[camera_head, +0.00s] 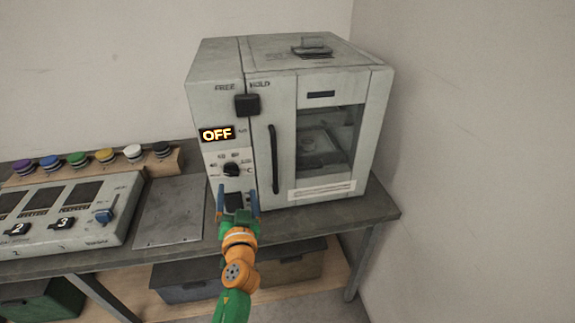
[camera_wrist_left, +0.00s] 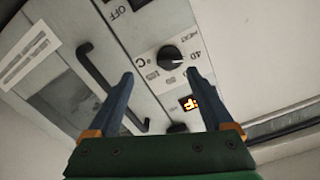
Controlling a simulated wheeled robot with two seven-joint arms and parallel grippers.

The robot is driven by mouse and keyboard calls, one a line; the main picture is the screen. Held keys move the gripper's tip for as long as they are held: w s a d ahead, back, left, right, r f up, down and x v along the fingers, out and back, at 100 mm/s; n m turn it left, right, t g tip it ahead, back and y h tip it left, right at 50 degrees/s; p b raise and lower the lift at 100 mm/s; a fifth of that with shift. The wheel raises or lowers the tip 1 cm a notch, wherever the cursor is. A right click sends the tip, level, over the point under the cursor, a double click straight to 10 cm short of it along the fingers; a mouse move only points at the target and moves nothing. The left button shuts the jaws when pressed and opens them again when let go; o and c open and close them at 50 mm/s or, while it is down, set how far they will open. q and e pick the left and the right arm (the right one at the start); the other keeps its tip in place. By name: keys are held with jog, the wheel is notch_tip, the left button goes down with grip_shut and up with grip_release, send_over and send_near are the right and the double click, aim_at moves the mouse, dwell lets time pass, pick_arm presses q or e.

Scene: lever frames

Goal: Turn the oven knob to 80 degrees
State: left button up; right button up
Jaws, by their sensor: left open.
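The oven (camera_head: 340,82) is a pale grey box on the bench. Its dark round knob (camera_head: 231,170) sits on a white dial plate on the left front panel, below a lit display (camera_head: 217,134) reading OFF. In the left wrist view the knob (camera_wrist_left: 170,57) shows beyond the fingertips, between them in the picture, with a printed scale around it. My left gripper (camera_head: 237,187) is open, its blue fingers just below the knob in the head view, apart from it as far as I can tell. A finger partly hides the display in the wrist view (camera_wrist_left: 190,103).
The oven door has a dark vertical handle (camera_head: 273,160) just right of the knob. A dark square switch (camera_head: 247,105) sits above, under FREE and HOLD. A control panel (camera_head: 65,215) and coloured buttons stand left. A flat metal plate (camera_head: 170,212) leaves clear room between.

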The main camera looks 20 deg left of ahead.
aim_at(231, 174)
pick_arm(q)
jog(key=w+a, duration=0.2)
jog(key=w+a+r, duration=0.1)
jog(key=w+a, duration=0.1)
jog(key=shift+w+a, duration=0.25)
jog(key=shift+a, duration=0.05)
jog(key=shift+w, duration=0.45)
jog(key=shift+s+d, duration=0.1)
jog(key=c, duration=0.4)
grip_shut()
